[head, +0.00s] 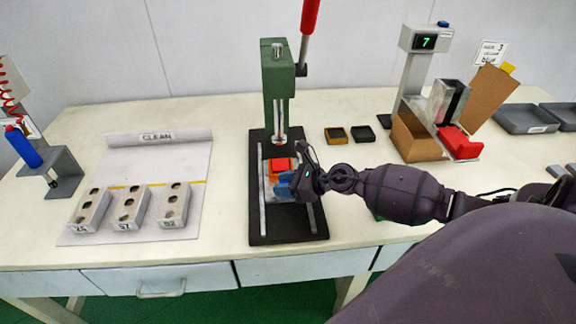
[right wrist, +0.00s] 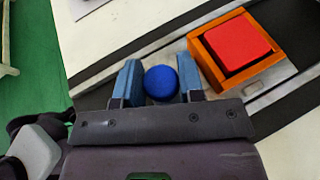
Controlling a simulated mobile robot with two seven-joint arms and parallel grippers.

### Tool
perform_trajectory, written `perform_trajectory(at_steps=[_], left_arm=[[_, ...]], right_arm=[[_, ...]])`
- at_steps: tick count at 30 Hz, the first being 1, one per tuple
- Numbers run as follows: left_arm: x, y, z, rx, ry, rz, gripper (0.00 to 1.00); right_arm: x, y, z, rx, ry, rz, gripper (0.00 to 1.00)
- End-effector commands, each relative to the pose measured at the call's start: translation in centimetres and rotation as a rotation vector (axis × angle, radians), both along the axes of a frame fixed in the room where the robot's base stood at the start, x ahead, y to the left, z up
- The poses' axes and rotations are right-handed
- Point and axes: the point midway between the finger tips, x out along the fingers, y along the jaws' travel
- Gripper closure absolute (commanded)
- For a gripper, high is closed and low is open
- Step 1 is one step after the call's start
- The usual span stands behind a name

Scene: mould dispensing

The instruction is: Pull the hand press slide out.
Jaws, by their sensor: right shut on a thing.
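The green hand press (head: 278,85) stands on a black base (head: 290,232) with two pale rails in the middle of the table. Its slide is a grey metal plate (right wrist: 272,82) carrying an orange frame with a red block (right wrist: 237,46) in it. The orange and red piece (head: 279,166) sits in front of the press column, just below the ram. My right gripper (head: 286,184) reaches in from the right over the base. In the right wrist view its blue fingers are shut on the slide's round blue knob (right wrist: 161,83). My left gripper is not in view.
Three grey moulds (head: 131,208) stand on the CLEAN mat at left. Small dark trays (head: 363,134) lie right of the press. A scale station (head: 424,90) reading 7 and a cardboard box (head: 416,141) stand further right. The table's front edge is close to the press base.

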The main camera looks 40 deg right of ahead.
Motion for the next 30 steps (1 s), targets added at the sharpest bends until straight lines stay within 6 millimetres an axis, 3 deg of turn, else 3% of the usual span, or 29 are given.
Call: perform_trajectory(at_steps=[1,9,15,21,30], left_arm=[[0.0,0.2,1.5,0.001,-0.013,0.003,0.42],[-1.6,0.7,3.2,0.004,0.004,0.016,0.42],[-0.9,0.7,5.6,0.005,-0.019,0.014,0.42],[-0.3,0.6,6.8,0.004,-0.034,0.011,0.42],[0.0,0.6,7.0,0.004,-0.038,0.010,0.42]], right_arm=[[-1.2,0.8,1.1,0.003,-0.005,0.001,1.00],[-6.4,4.0,0.7,0.003,-0.002,0.001,1.00],[-9.2,5.6,0.4,0.001,0.000,0.000,1.00],[-10.6,6.5,0.2,0.000,0.000,0.000,1.00],[-11.1,6.8,0.0,0.000,0.001,0.003,1.00]])
